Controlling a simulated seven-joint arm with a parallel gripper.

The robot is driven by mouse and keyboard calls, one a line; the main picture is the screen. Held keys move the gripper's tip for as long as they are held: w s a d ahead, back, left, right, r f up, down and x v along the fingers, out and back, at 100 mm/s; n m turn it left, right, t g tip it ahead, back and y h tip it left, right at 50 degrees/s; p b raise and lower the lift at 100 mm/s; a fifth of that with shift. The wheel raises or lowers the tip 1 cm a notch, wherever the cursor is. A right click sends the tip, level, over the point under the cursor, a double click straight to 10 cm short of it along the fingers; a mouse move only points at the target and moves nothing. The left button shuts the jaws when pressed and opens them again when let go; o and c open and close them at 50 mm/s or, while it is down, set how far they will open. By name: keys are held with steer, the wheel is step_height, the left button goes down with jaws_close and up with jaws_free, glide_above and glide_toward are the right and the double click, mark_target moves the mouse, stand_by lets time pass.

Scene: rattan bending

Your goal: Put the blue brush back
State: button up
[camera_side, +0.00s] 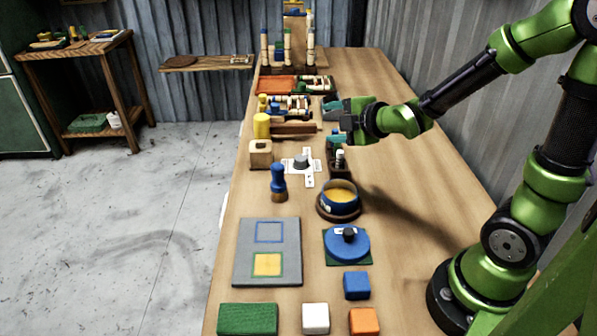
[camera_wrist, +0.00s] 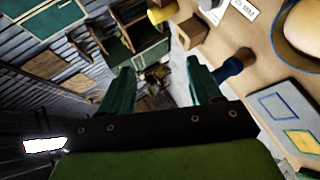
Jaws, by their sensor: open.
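The blue brush (camera_side: 278,182) stands upright on the table, with a blue handle above a brown base. It also shows in the wrist view (camera_wrist: 229,70), just right of the right finger. My gripper (camera_side: 333,121) is open and empty, held above the table, farther back and to the right of the brush. In the wrist view my gripper's teal fingers (camera_wrist: 160,80) are spread apart with nothing between them. A grey board (camera_side: 247,252) lies in front of the brush, with a blue outlined square and a yellow square.
A blue-rimmed bowl (camera_side: 339,196) and a blue round lid (camera_side: 347,244) lie right of the brush and board. A wooden block (camera_side: 260,153) and a mallet (camera_side: 292,128) lie behind it. Green, white, orange and blue blocks sit in front. The right table side is largely clear.

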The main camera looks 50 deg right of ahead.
steer(key=s+a+r+m+g+y, duration=0.1)
steer(key=s+a+r+m+g, duration=0.1)
steer(key=s+a+m, duration=0.3)
steer(key=s+a+r+m+g+y, duration=0.2)
steer(key=s+a+r+m+g, duration=0.1)
steer(key=s+m, duration=0.8)
steer(key=shift+s+a+r+m+g+y, duration=0.35)
steer(key=shift+a+r+m, duration=0.3)
steer(key=shift+a+m, duration=0.45)
